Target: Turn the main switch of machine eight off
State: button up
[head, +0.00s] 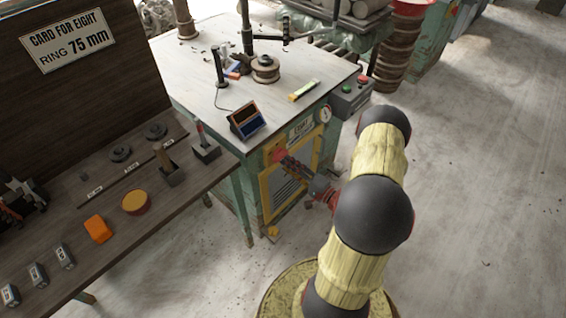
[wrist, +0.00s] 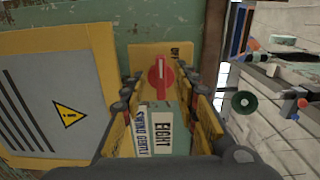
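Machine eight (head: 245,190) is the green bench machine in the head view, with a plate reading EIGHT (head: 301,129) on its front. Its main switch is a red rotary handle (wrist: 160,77) on a yellow plate (wrist: 175,52) in the wrist view. The handle lies lengthwise up and down in that picture. My gripper (wrist: 161,88) is open, with its fingers on either side of the handle and gaps visible between them. The EIGHT plate also shows between the fingers in the wrist view (wrist: 166,137).
A control box with green and red buttons (head: 352,93) sits on the machine's right corner, near a round gauge (head: 325,114). A dark wooden bench (head: 135,215) with small items stands at left. Grey floor (head: 480,190) is open at right.

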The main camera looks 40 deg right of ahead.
jog(key=s, duration=0.8)
jog(key=shift+d, duration=0.3)
